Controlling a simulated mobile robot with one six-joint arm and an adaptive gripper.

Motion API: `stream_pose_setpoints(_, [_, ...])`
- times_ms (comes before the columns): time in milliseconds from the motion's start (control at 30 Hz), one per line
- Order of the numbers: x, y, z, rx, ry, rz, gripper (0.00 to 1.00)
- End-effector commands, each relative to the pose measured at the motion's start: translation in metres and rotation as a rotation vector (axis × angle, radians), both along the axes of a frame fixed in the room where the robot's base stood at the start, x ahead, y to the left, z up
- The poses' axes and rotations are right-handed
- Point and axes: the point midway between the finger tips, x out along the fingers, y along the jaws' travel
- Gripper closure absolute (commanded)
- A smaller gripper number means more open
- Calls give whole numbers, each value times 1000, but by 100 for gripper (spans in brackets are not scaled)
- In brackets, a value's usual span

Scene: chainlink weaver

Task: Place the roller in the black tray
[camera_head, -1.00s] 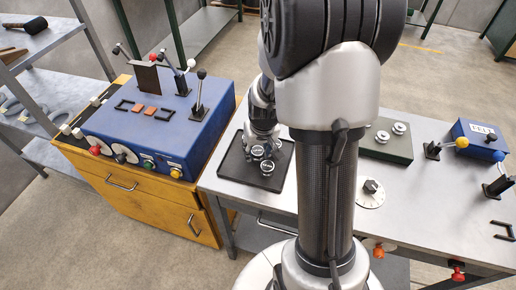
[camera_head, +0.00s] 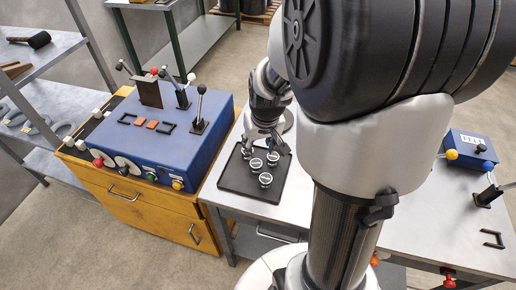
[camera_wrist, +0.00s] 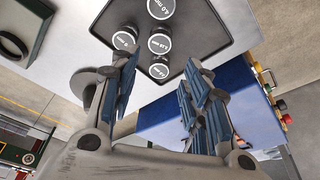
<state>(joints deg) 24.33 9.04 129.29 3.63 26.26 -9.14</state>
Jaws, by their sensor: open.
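The black tray (camera_head: 230,182) lies on the grey table. Several round rollers with dark sides and pale, lettered tops stand in it, among them a front one (camera_head: 265,180), a middle one (camera_head: 256,164) and a right one (camera_head: 272,158). In the wrist view the tray (camera_wrist: 205,48) holds the rollers upright, the nearest one (camera_wrist: 158,70) showing in the gap between my fingers. My gripper (camera_head: 262,143) is at the tray's back part, with its fingers (camera_wrist: 162,65) apart and nothing clamped between them. I cannot tell whether a finger touches a roller.
A blue control box (camera_head: 160,135) with upright levers stands on a yellow cabinet (camera_head: 140,202) left of the tray. A small blue box (camera_head: 470,148) and a lever (camera_head: 488,197) stand at the table's right. My arm hides the middle of the table.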

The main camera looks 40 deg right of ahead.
Motion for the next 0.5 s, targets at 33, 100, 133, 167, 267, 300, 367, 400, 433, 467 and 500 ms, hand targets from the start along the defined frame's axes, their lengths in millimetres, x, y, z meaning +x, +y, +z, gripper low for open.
stream_pose_setpoints(33, [-1, 1, 5, -1, -2, 1, 57])
stream_pose_setpoints(100, [-3, 7, 13, -2, -7, 10, 57])
stream_pose_setpoints(133, [-4, 11, 18, -3, -11, 17, 57])
stream_pose_setpoints(167, [-6, 17, 25, -6, -16, 27, 57])
stream_pose_setpoints(267, [-19, 45, 53, -11, -37, 73, 57])
stream_pose_setpoints(300, [-28, 59, 66, -13, -47, 96, 57])
stream_pose_setpoints(367, [-44, 80, 85, -16, -63, 133, 57])
stream_pose_setpoints(400, [-56, 93, 95, -18, -72, 157, 57])
stream_pose_setpoints(433, [-65, 102, 103, -19, -80, 174, 57])
stream_pose_setpoints(467, [-75, 110, 109, -20, -86, 192, 57])
stream_pose_setpoints(500, [-88, 121, 116, -22, -95, 213, 57])
